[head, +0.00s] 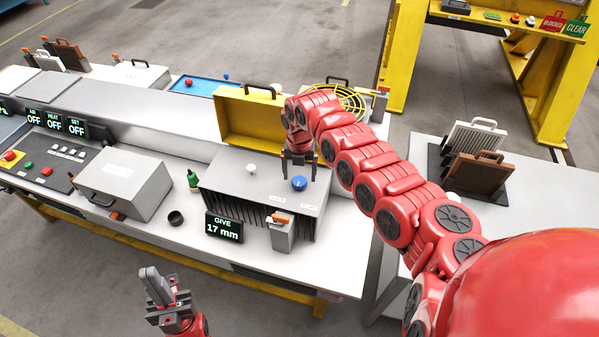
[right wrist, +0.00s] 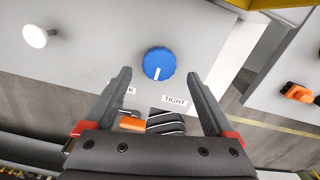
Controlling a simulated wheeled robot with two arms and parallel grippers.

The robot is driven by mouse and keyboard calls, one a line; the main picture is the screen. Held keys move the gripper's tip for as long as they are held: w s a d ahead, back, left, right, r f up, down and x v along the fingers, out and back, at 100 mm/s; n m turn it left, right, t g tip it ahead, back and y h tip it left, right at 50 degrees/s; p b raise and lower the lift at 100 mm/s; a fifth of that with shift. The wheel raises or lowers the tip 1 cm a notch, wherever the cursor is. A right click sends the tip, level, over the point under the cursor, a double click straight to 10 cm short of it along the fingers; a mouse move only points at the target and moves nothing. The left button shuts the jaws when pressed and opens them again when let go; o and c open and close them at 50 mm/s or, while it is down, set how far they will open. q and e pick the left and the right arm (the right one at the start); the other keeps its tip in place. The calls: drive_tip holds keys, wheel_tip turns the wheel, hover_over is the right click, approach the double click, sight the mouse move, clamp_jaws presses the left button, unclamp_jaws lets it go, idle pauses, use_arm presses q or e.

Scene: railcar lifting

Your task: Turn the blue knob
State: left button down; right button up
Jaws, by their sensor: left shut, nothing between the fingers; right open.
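The blue knob (head: 299,183) sits on top of a grey box (head: 235,180) on the workbench. In the right wrist view the knob (right wrist: 159,64) has a scalloped edge and a white pointer line aimed down and slightly left. A label reading TIGHT (right wrist: 174,101) lies below it, and another label is partly hidden by a finger. My right gripper (right wrist: 162,88) is open and empty, its fingertips just short of the knob, one to each side. In the head view it (head: 299,170) hangs over the box. My left gripper (head: 160,285) is shut and empty, in front of the bench.
A white knob (head: 252,168) is left of the blue one. A display (head: 224,228) reads GIVE 17 mm. A grey holder with an orange top (head: 282,232) stands at the box's front.

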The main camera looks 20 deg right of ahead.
sight(298, 182)
drive_tip(key=shift+w+f, duration=0.15)
drive_tip(key=shift+f, duration=0.6)
drive_tip(key=shift+w+f, duration=0.1)
drive_tip(key=shift+f, duration=0.6)
drive_tip(key=shift+s+r, duration=0.1)
drive_tip(key=c, duration=1.4)
